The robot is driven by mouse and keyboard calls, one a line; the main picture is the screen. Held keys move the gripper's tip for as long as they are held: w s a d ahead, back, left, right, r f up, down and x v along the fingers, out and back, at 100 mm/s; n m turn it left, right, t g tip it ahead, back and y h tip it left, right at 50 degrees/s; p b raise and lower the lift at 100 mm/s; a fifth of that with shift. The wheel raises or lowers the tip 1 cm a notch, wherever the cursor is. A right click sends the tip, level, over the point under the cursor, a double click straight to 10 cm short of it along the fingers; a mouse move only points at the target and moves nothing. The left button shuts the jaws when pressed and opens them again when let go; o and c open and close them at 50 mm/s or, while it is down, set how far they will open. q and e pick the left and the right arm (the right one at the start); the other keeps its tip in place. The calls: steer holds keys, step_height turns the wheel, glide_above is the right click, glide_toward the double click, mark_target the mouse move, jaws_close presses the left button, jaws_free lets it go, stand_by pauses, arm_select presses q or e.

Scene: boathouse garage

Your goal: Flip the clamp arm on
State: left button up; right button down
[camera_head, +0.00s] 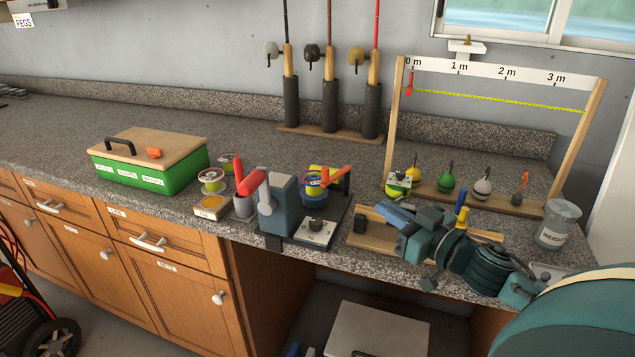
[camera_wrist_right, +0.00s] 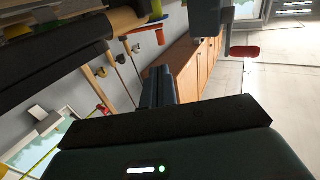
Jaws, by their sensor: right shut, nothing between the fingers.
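A blue-grey bench device (camera_head: 277,205) stands near the counter's front edge, with a red-handled crank (camera_head: 250,183) on its left. On its right, an orange lever (camera_head: 333,174) lies tilted across the top of a blue and yellow spool (camera_head: 314,187). This lever looks most like the clamp arm, but I cannot be sure. In the right wrist view the red handle (camera_wrist_right: 245,52) shows at upper right. My right gripper (camera_head: 393,212) is shut and empty, right of the device and apart from it. Its dark fingers also show in the right wrist view (camera_wrist_right: 160,86). My left gripper is out of view.
A green box (camera_head: 165,178) with a wooden lid stands left. A wooden board (camera_head: 375,240) lies partly under my right arm. Floats stand on a wooden rack (camera_head: 505,203) behind it, with a glass jar (camera_head: 558,226) at right. Rods (camera_head: 330,105) stand behind. The left counter is mostly clear.

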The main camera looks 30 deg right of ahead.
mark_target(327, 175)
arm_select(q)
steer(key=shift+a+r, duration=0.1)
arm_select(e)
steer(key=shift+a+r, duration=0.1)
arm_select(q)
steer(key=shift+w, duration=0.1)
arm_select(e)
steer(key=shift+w, duration=0.1)
steer(key=w, duration=0.4)
steer(key=w+a, duration=0.1)
steer(key=w, duration=0.3)
steer(key=w+a+p, duration=0.1)
steer(key=w, duration=0.4)
steer(key=shift+a, duration=0.15)
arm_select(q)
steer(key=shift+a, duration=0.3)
arm_select(e)
steer(key=shift+w+a, duration=0.1)
steer(key=shift+w, duration=0.25)
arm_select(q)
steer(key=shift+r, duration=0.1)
arm_select(e)
steer(key=shift+a, duration=0.1)
